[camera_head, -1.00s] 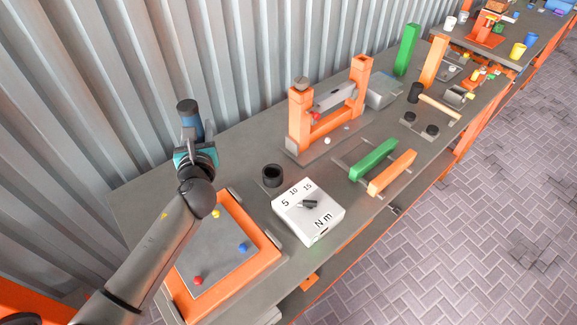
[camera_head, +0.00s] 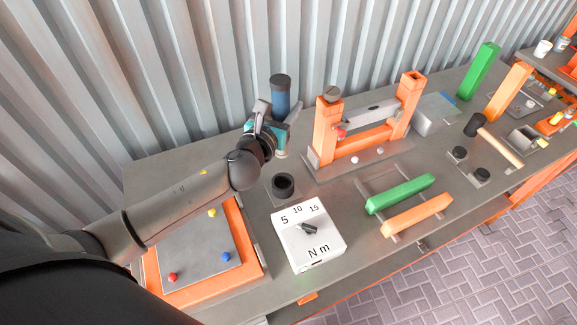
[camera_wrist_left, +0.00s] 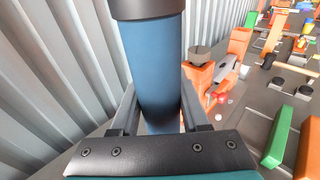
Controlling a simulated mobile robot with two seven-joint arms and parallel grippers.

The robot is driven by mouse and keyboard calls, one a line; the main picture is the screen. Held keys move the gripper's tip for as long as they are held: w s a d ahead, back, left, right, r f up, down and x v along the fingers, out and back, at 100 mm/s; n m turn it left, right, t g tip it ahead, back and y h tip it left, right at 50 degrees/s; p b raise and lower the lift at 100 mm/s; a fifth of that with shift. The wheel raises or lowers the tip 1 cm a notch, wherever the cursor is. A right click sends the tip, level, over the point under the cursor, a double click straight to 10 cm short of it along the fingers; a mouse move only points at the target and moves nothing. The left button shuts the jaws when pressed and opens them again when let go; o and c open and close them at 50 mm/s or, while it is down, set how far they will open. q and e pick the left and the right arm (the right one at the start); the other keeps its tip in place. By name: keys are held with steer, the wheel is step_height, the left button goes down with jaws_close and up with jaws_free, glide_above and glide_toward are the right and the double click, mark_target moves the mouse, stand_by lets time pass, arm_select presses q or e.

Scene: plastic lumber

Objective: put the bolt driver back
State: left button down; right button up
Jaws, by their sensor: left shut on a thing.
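The bolt driver (camera_head: 280,99) is a blue cylinder with a dark cap. My left gripper (camera_head: 277,122) is shut on it and holds it roughly upright above the table, near the corrugated wall. In the left wrist view the driver (camera_wrist_left: 153,62) stands between the two fingers (camera_wrist_left: 158,115). A round black holder (camera_head: 284,186) with an open top sits on the table, below and nearer than the driver in the head view. The driver is apart from it. My right gripper is out of view.
A white torque box (camera_head: 308,240) marked 5, 10, 15 and Nm stands in front of the holder. An orange frame (camera_head: 326,130) stands to the right. An orange-edged tray (camera_head: 258,262) with coloured knobs lies left. Green (camera_head: 400,194) and orange (camera_head: 418,214) bars lie right.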

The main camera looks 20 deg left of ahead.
arm_select(q)
steer(key=shift+f+b, duration=4.25)
steer(key=shift+f, duration=3.8)
steer(key=shift+f, duration=0.15)
steer(key=shift+c, duration=2)
jaws_free()
